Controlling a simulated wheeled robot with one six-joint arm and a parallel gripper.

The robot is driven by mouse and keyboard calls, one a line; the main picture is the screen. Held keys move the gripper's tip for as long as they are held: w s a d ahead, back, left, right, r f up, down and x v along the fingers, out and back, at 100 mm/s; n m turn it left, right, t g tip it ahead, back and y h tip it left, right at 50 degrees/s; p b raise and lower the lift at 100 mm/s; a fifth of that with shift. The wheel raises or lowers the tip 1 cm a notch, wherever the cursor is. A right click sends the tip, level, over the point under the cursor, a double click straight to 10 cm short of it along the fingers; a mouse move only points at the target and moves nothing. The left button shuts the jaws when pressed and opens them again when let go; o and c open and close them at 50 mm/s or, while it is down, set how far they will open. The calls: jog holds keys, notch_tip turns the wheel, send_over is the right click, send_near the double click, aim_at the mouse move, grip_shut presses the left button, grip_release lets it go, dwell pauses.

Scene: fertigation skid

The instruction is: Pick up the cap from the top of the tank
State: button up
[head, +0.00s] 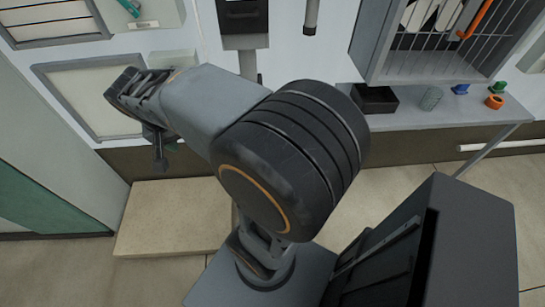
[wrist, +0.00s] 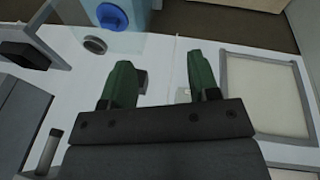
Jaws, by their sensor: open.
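My gripper (wrist: 159,62) is open and empty in the wrist view, with its two green fingers apart and pale wall panel between and behind them. In the head view my gripper (head: 160,155) hangs at the left, in front of a framed pale panel, partly hidden by my own arm. A round blue piece (wrist: 112,16) shows at the top of the wrist view, beyond the left finger and apart from it.
A framed panel (wrist: 265,95) is to the right. A low pale platform (head: 170,220) stands below.

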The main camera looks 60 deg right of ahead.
jog(key=w+d+f+m+g+h+b, duration=0.1)
jog(key=d+f+m+g+h+b, duration=0.1)
jog(key=d+f+m+g+b, duration=0.55)
jog(key=w+d+f+m+g+h+b, duration=0.25)
jog(key=d+f+m+b, duration=0.65)
jog(key=d+f+m, duration=0.55)
jog(key=shift+n+g, duration=0.5)
jog(key=shift+n, duration=0.4)
jog(key=x, duration=0.5)
jog(key=b+x, duration=0.1)
jog(key=x, duration=0.2)
jog(key=shift+w+d+f, duration=0.1)
jog(key=shift+d+f, duration=0.15)
jog(key=shift+f, duration=0.25)
jog(key=shift+b+x, duration=0.4)
jog(key=shift+x, duration=2.8)
jog(key=shift+r, duration=0.15)
jog(key=shift+c, duration=0.2)
grip_shut()
jog(key=shift+r, duration=0.1)
